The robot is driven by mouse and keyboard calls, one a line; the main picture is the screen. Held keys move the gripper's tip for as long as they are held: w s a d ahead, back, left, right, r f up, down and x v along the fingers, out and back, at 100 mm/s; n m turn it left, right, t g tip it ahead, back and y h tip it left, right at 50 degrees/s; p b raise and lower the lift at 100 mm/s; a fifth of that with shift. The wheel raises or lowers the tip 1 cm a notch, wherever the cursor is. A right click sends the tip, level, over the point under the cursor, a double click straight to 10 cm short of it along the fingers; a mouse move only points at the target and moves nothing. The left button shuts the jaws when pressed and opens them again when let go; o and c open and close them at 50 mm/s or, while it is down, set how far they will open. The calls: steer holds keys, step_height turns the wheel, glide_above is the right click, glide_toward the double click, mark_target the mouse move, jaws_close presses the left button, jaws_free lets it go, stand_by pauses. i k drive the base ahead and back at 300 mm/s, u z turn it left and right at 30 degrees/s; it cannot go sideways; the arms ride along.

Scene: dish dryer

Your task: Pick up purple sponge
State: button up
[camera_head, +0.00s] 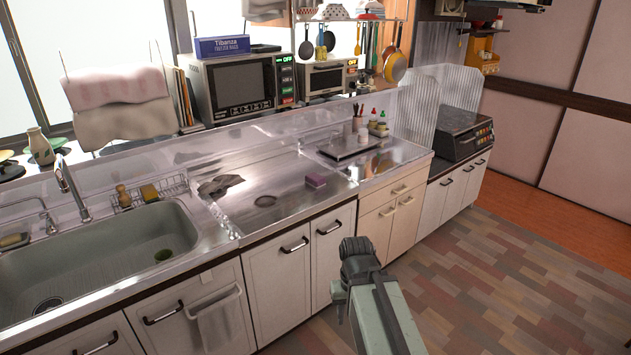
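The purple sponge (316,181) lies on the steel counter (285,208), right of the sink and near the counter's front edge. It looks like a small block and nothing covers it. My arm rises from the bottom of the view, in front of the cabinets. Its dark end, where my gripper (356,248) is, shows below and to the right of the sponge, apart from it. The fingers cannot be made out, so I cannot tell whether they are open or shut.
A grey crumpled cloth (220,185) lies left of the sponge. A dark tray (349,148) stands behind it to the right, with bottles (378,124) nearby. A yellow sponge (149,192) sits by the sink (95,262). The steel around the purple sponge is clear.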

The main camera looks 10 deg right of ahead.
mark_target(314, 179)
steer(key=u, duration=0.05)
steer(key=i, duration=1.5)
steer(key=u, duration=0.05)
steer(key=k, duration=0.5)
steer(key=u, duration=4.15)
steer(key=k, duration=2.05)
steer(key=u, duration=0.05)
